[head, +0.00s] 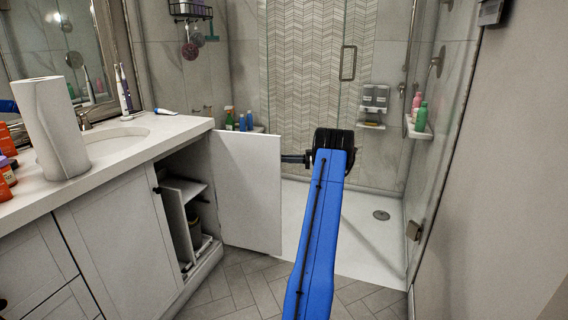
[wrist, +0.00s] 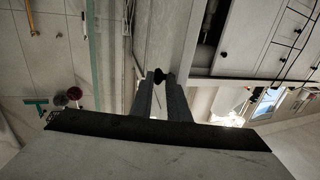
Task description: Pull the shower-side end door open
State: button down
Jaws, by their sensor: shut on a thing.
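The shower-side end door (head: 250,190) is a white panel on the vanity's right end. It stands swung wide open, out toward the shower, and the cabinet interior (head: 190,215) shows behind it. My gripper (head: 288,158) is at the door's free edge, high up. In the wrist view, my gripper's two fingers (wrist: 160,80) are closed around a small dark knob (wrist: 158,74) on the door panel (wrist: 164,35). In the head view the knob is too small and covered to make out clearly.
The vanity counter (head: 180,128) holds a paper towel roll (head: 50,125) and several bottles. The glass shower (head: 330,80) and its white floor (head: 350,225) lie beyond the door. Tiled floor (head: 240,285) is clear in front. A wall (head: 490,150) bounds the right.

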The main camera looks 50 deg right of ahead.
jog(key=shift+w+d+r+n+g+y, duration=0.1)
jog(key=shift+w+d+n+g+y, duration=0.15)
jog(key=shift+w, duration=0.5)
jog(key=shift+w+d+r+n+g+y, duration=0.15)
jog(key=shift+w+n+y, duration=0.2)
jog(key=shift+w, duration=0.35)
jog(key=shift+f, duration=0.15)
jog(key=c, duration=1.7)
grip_release()
jog(key=shift+c, duration=0.3)
jog(key=shift+s+d, duration=0.2)
jog(key=shift+c, duration=0.7)
jog(key=v, duration=1.8)
jog(key=shift+s+f, duration=0.2)
jog(key=shift+s, duration=0.1)
jog(key=shift+d, duration=0.1)
